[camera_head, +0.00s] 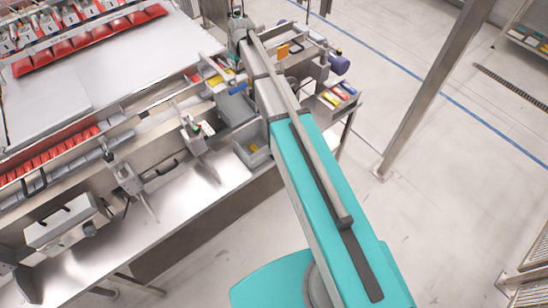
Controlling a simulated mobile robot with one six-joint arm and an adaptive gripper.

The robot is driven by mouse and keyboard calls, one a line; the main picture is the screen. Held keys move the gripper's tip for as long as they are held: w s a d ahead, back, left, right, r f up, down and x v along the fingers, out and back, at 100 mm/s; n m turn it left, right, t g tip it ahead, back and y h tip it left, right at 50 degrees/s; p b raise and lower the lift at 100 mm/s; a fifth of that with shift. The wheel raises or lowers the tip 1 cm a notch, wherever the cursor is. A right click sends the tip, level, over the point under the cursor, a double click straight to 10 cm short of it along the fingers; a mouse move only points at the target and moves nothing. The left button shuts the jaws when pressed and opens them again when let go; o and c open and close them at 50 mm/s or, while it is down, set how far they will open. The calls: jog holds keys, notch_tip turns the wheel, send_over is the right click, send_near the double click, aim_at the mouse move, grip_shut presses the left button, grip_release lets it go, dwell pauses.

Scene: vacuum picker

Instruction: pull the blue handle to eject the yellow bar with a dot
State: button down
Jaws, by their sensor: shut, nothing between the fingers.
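No gripper fingers can be made out in the head view. Several small coloured bars lie in a side tray (318,103) right of the long grey beam, among them a yellow bar (331,98), a red one and a blue one. Another yellow piece (215,80) sits on the machine, left of the beam. No dot can be made out on any yellow piece. A small blue part (239,88) shows above a grey-blue box (236,108); whether it is the blue handle I cannot tell. A blue-purple cylinder (339,64) sticks out at the machine's right end.
The steel machine (190,190) with rows of red parts (95,38) fills the left. An orange block (283,51) stands near the beam's far end. A steel post (425,85) rises at the right. The floor around it is mostly clear.

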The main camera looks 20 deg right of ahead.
jog(key=shift+a+p+v, duration=0.25)
jog(key=shift+p+v, duration=1.6)
jog(key=shift+v, duration=0.4)
jog(key=s+d+f+m+g+b, duration=0.2)
jog(key=s+f+b, duration=0.9)
jog(key=s, duration=0.4)
jog(key=s+d+f+m+g+h+b, duration=0.1)
jog(key=s+d+f+m+b, duration=0.1)
jog(key=s+f+b, duration=1)
jog(key=shift+s+d+f+g, duration=0.4)
jog(key=shift+s+d+f, duration=0.3)
jog(key=shift+s, duration=1.55)
